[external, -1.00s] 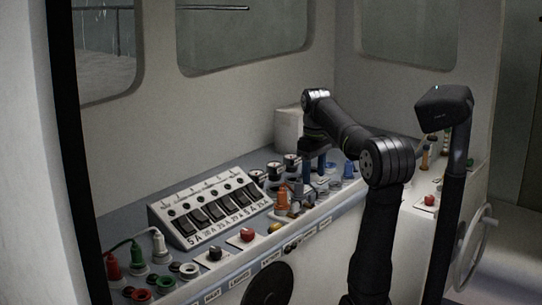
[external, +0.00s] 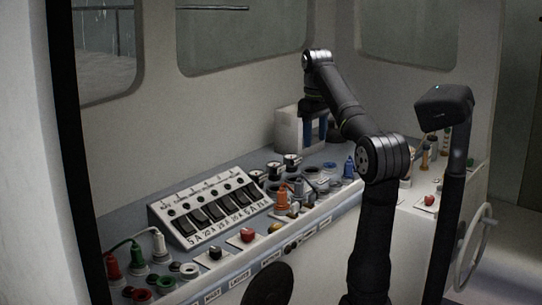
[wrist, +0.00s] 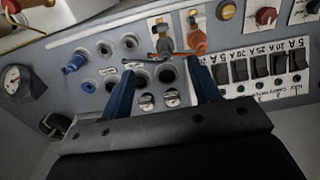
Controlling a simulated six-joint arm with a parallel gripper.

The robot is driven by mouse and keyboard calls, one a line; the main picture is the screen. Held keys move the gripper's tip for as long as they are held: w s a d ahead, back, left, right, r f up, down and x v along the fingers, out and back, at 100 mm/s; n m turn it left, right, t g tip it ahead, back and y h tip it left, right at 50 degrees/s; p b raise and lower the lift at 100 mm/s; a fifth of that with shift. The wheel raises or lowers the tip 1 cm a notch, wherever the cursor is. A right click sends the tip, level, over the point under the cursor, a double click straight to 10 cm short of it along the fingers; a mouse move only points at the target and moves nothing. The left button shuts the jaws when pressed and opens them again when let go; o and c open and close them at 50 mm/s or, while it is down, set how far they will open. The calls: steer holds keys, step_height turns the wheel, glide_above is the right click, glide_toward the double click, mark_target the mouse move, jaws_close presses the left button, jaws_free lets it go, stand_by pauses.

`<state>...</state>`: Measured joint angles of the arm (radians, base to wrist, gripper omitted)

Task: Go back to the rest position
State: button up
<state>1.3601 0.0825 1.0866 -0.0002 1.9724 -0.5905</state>
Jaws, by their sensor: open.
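My gripper (external: 316,132) is raised above the grey console (external: 240,252) near the back wall, with its two blue fingers pointing down. In the wrist view my gripper (wrist: 163,88) is open, with nothing between its fingers. Below it are sockets and an orange plug (wrist: 197,42) beside a grey plug (wrist: 163,45). A blue plug (external: 349,167) stands on the console to the right of my gripper; it also shows in the wrist view (wrist: 74,63).
A switch panel (external: 208,208) stands left of the sockets. Red, green and white plugs (external: 158,246) are at the front left. A white box (external: 288,128) is behind my gripper. A black post (external: 447,180) stands at right. The air above the console is clear.

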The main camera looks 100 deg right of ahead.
mark_target(314, 193)
steer(key=shift+f, duration=0.1)
step_height(314, 193, down, 17)
steer(key=shift+f, duration=0.15)
stand_by(0.7)
